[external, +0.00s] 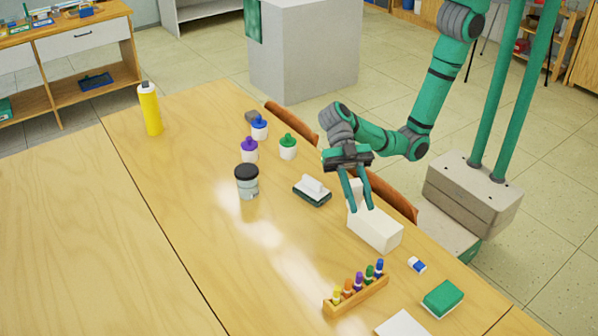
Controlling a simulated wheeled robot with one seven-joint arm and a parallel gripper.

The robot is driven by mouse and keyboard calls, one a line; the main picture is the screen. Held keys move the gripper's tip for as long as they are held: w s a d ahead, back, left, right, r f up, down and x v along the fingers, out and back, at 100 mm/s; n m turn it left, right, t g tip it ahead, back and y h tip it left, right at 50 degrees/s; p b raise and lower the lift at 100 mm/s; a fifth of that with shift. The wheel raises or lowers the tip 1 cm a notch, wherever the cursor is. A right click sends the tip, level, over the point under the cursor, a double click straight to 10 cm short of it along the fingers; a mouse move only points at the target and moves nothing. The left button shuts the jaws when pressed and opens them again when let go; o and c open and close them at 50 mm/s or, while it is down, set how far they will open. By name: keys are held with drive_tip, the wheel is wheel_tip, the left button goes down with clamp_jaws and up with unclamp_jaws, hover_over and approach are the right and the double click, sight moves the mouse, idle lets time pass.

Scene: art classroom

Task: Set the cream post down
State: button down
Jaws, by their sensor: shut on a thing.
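My gripper (361,209) points down over the right side of the table, with its fingers on either side of a small pale piece. This piece looks like the cream post (356,188), and my gripper is shut on it. A larger white block (376,231) lies just in front of and below the fingers. It partly overlaps the post in the picture, so the post's lower end is hidden. I cannot tell whether the post touches the table or the block.
A wooden rack of colored markers (357,295), a green sponge (442,299) and a blue-white eraser (417,265) are nearer. A board eraser (312,191), a dark-lidded jar (246,182) and several paint bottles (288,147) stand left. The table's left half (70,220) is clear.

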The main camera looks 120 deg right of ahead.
drive_tip(key=d+m+t+h, duration=0.3)
drive_tip(key=d+m+t, duration=0.1)
drive_tip(key=d, duration=1)
drive_tip(key=w+f, duration=0.3)
drive_tip(key=w, duration=0.1)
drive_tip(key=w+f, duration=0.3)
drive_tip(key=w, duration=0.2)
drive_tip(key=w+f, duration=0.3)
drive_tip(key=w, duration=0.2)
drive_tip(key=shift+w+d+f, duration=0.1)
drive_tip(key=shift+f, duration=1.75)
drive_tip(key=c, duration=1.5)
unclamp_jaws()
drive_tip(key=shift+f, duration=0.1)
drive_tip(key=shift+o, duration=0.2)
